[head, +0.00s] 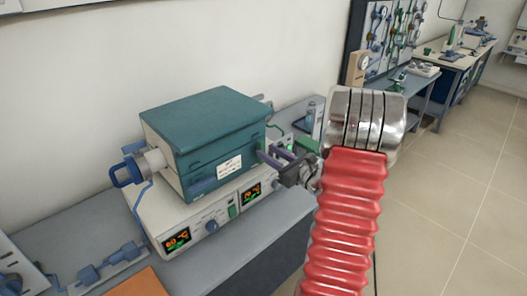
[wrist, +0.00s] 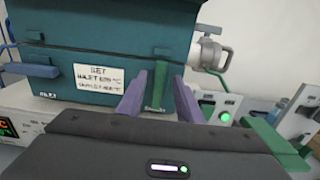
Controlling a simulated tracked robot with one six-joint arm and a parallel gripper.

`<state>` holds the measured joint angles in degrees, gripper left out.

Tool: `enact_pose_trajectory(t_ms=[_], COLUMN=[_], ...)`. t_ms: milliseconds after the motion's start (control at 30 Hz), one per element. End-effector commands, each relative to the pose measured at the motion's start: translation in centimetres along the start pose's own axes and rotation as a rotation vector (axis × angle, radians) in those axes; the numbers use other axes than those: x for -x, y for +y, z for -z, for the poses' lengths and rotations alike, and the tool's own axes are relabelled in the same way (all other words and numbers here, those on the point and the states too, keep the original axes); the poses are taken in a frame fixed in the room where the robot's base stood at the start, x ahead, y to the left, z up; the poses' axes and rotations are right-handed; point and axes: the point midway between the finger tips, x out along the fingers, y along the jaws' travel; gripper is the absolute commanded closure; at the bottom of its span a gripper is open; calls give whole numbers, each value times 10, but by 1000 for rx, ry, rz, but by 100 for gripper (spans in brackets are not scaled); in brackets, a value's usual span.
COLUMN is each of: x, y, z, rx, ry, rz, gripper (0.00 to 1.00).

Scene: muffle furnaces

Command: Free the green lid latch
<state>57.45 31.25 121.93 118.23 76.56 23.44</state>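The teal furnace (head: 205,125) with its closed lid sits on a white control unit; its front also fills the upper left of the wrist view (wrist: 100,35). The green lid latch (wrist: 158,85) is an upright strip on the furnace front, right of the white label. My gripper (wrist: 160,92) has its two purple fingers apart, one on each side of the latch, with a visible gap to it on both sides. In the head view my gripper (head: 268,156) is at the furnace's right front; the latch cannot be made out there.
A blue latch (wrist: 30,70) is left of the label (wrist: 98,77). The control unit (head: 212,220) has lit displays and a knob. A metal port with a blue handle (head: 135,167) juts out left. A green lever (wrist: 275,138) stands at right in the wrist view.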

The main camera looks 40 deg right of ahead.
Motion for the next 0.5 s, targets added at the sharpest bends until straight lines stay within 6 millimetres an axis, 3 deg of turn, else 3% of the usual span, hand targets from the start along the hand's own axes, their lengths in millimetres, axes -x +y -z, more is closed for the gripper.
enact_pose_trajectory(t_ms=[200,500], x=[-24,-29], y=[1,0], z=[1,0], rx=[0,0], ry=[1,0], rz=[-2,-1], gripper=[67,67])
